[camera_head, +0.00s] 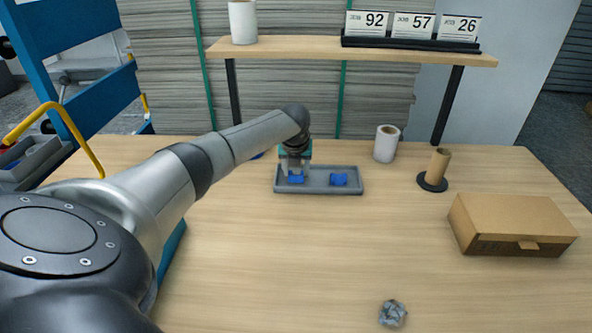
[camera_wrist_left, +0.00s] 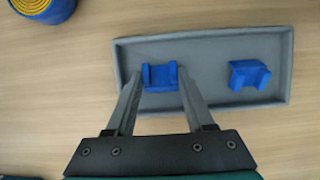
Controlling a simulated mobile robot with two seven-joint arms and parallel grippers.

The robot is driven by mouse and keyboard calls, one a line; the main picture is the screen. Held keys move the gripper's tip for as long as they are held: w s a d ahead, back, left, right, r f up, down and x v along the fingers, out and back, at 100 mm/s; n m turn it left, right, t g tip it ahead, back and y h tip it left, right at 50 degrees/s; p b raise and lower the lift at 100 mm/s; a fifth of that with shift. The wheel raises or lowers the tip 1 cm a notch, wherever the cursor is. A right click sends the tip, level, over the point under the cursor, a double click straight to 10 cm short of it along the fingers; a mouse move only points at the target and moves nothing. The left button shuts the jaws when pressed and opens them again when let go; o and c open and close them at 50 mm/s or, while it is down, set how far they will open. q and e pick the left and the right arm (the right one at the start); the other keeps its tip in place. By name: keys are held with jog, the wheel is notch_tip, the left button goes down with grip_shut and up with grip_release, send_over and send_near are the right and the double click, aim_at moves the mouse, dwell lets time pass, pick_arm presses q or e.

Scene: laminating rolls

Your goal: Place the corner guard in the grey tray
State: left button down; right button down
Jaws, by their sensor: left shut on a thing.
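The grey tray (camera_head: 318,191) is a shallow rectangle on the table, in front of the shelf; it also shows in the left wrist view (camera_wrist_left: 215,107). My left gripper (camera_head: 296,172) is over the tray's left half and points down. In the left wrist view its two fingers (camera_wrist_left: 160,78) are shut on a blue corner guard (camera_wrist_left: 160,86), one on each side. This guard (camera_head: 296,180) is within the tray's outline; I cannot tell whether it touches the floor. A second blue corner guard (camera_head: 339,180) lies in the tray's right half, also in the wrist view (camera_wrist_left: 249,75). My right gripper is not in view.
A white roll (camera_head: 386,144), a cardboard tube on a black base (camera_head: 438,166) and a cardboard box (camera_head: 512,225) stand to the right. A blue and yellow roll (camera_wrist_left: 45,8) lies left of the tray. A crumpled grey lump (camera_head: 392,313) lies in front. The table's middle is clear.

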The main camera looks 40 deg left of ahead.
pick_arm(q)
jog(key=shift+f, duration=0.15)
jog(key=c, duration=0.6)
grip_release()
jog(key=shift+c, duration=0.2)
jog(key=o, duration=0.4)
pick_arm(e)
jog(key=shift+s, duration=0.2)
pick_arm(q)
jog(key=shift+r, duration=0.4)
jog(key=p+v, duration=0.4)
jog(key=v, duration=0.7)
jog(key=shift+r, duration=0.25)
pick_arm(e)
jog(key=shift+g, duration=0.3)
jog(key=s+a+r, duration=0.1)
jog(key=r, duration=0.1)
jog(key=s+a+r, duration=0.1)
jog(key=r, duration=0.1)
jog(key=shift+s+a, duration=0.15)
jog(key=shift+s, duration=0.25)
